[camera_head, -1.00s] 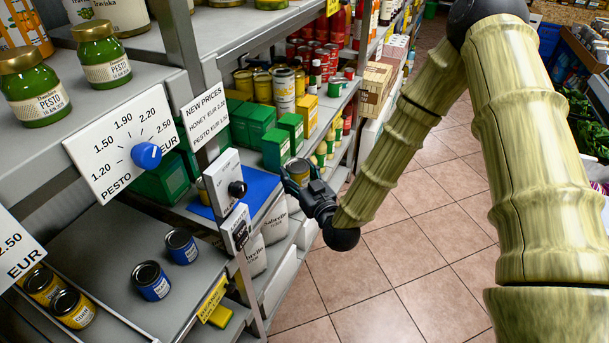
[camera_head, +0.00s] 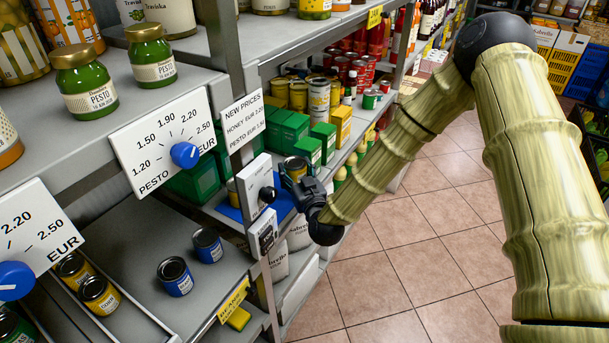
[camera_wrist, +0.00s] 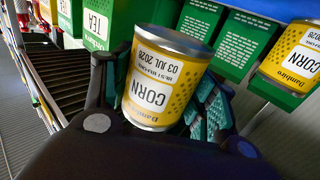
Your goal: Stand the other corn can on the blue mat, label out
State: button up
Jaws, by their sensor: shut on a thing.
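My gripper (camera_head: 298,182) is shut on a yellow corn can (camera_head: 296,167). In the wrist view the can (camera_wrist: 168,78) sits between my fingers (camera_wrist: 160,110), its CORN label and date facing the camera and upside down in the picture. The blue mat (camera_head: 283,207) lies on the middle shelf, partly hidden by white boxes and the held can. The held can overlaps the mat's right part in the head view; I cannot tell its height above it. Another yellow can (camera_head: 232,192) shows at the mat's left, mostly hidden by a white dial box.
White boxes with black knobs (camera_head: 261,180) stand at the shelf front, close left of my gripper. Green boxes (camera_head: 308,152) stand behind the held can. A shelf post (camera_head: 225,70) rises at left. Yellow and blue cans (camera_head: 174,276) stand on the lower left shelf. The tiled floor is clear.

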jog(key=w+a, duration=0.1)
jog(key=a, duration=0.1)
jog(key=w+a+f+b, duration=0.1)
jog(key=shift+w+a+f, duration=0.15)
jog(key=shift+w+a, duration=0.2)
jog(key=shift+a, duration=0.05)
jog(key=shift+f+b, duration=1.2)
jog(key=shift+f, duration=0.65)
jog(key=shift+f+b, duration=0.35)
jog(key=shift+f, duration=0.1)
jog(key=o, duration=1.3)
jog(key=shift+c, duration=0.2)
